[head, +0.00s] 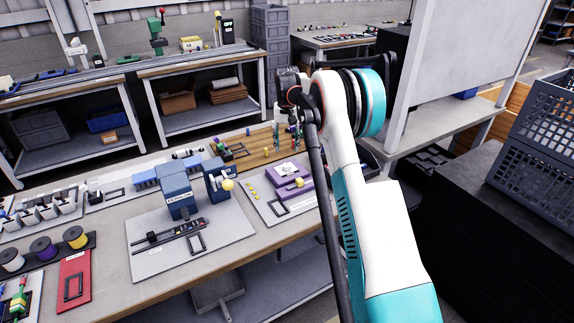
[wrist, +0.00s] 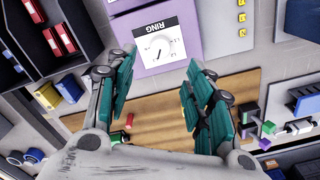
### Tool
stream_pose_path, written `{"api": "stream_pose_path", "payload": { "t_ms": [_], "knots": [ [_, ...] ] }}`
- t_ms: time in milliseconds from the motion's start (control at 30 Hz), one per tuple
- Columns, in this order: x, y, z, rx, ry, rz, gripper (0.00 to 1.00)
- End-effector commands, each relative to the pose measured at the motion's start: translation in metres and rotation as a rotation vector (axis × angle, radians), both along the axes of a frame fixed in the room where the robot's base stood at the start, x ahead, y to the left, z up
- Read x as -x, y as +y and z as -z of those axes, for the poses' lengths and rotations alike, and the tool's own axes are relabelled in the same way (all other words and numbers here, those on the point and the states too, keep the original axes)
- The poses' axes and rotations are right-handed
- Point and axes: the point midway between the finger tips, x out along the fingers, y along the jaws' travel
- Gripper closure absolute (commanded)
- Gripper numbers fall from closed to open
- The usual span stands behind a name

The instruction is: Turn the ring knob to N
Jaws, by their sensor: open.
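The ring knob is a white round dial (wrist: 157,46) on a white plate marked RING, set on a purple box (wrist: 120,33). A dark pointer mark shows on it, but the small letters around it are too small to read. In the head view the purple box (head: 291,188) sits on a pale board, its white dial plate on top. My gripper (wrist: 160,72) has its teal fingers spread wide, with nothing between them. The dial lies beyond the fingertips in the wrist view. In the head view my gripper (head: 287,142) hangs behind the purple box, over the wooden board, apart from the box.
A wooden board (wrist: 160,110) with small coloured parts lies below my gripper. A blue boxed device (head: 178,192) with a yellow ball stands left of the purple box. Yellow pieces (wrist: 242,17) lie beside the box. Black bins with red items (wrist: 68,35) are close by.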

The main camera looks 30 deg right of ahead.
Motion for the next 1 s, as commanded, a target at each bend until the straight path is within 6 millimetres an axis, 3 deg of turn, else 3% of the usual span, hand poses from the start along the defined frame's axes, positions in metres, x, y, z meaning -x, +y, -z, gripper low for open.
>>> {"api": "stream_pose_path", "payload": {
  "t_ms": [33, 200, 433, 600, 933, 1000],
  "knots": [
    [0.0, 0.0, 0.014, 0.0, 0.0, 0.0, 0.52],
    [0.0, 0.0, 0.047, 0.0, 0.0, 0.0, 0.52],
    [0.0, 0.0, 0.081, 0.0, 0.0, 0.0, 0.52],
    [0.0, 0.0, 0.093, 0.0, -0.001, -0.001, 0.52],
    [0.0, 0.0, 0.094, 0.0, -0.001, -0.001, 0.52],
    [0.0, 0.0, 0.094, 0.0, 0.0, -0.001, 0.68]
  ]
}}
